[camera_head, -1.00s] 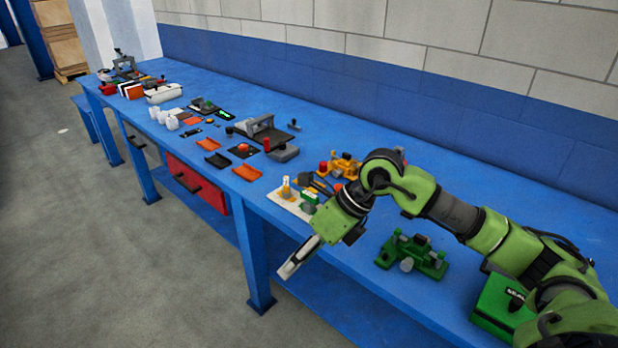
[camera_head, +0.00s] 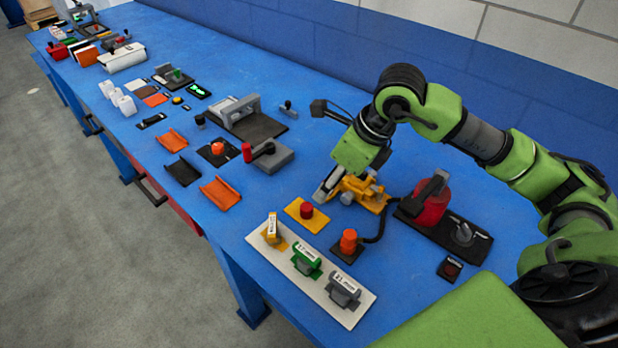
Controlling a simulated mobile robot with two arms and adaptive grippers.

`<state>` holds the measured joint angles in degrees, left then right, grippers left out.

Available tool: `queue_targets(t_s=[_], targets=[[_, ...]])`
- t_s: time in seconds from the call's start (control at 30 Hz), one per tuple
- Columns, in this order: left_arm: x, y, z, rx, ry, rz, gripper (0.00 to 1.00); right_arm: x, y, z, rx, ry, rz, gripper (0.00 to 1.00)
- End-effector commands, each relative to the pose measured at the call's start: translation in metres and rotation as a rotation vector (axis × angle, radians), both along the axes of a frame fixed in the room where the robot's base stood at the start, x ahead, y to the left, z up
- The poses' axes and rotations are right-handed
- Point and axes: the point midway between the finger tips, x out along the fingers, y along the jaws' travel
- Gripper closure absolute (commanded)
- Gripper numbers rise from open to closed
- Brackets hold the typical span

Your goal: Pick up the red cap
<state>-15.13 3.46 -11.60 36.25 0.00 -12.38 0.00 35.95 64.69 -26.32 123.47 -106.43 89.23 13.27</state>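A small red cap-like cylinder (camera_head: 306,210) stands upright on a yellow plate (camera_head: 294,219) in the middle of the blue table. My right gripper (camera_head: 323,193) comes in from the right and points down and left. Its grey fingers are just behind and above the red cylinder and appear apart from it. The fingers are seen edge-on, so their opening is unclear. My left gripper is not in view.
A yellow tool (camera_head: 362,192) lies right beside the gripper. An orange knob (camera_head: 348,241), a red rounded device (camera_head: 431,206) and a white board (camera_head: 290,273) with several labelled blocks are close. More parts fill the table's left side.

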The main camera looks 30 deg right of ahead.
Motion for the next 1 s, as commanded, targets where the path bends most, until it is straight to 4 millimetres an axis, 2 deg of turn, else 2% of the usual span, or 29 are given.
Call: queue_targets(t_s=[0.07, 0.17, 0.3, 0.43, 0.57, 0.8, 1.0], targets=[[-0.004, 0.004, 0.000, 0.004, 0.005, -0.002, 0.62, 0.000, 0.001, -0.001, 0.001, 0.001, 0.002, 0.58], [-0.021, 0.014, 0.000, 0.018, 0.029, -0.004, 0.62, 0.002, 0.003, -0.009, 0.004, 0.005, 0.001, 0.58], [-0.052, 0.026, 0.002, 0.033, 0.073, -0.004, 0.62, 0.011, 0.009, -0.034, 0.004, 0.006, 0.002, 0.58], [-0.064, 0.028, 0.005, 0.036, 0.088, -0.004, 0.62, 0.019, 0.013, -0.057, 0.003, 0.005, 0.000, 0.58], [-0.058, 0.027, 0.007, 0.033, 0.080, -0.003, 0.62, 0.025, 0.016, -0.073, 0.003, 0.003, 0.001, 0.58], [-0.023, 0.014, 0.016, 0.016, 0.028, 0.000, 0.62, 0.033, 0.018, -0.088, 0.003, 0.003, 0.000, 0.58], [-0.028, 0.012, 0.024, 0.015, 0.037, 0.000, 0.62, 0.047, 0.021, -0.116, 0.004, 0.004, 0.000, 0.58]])
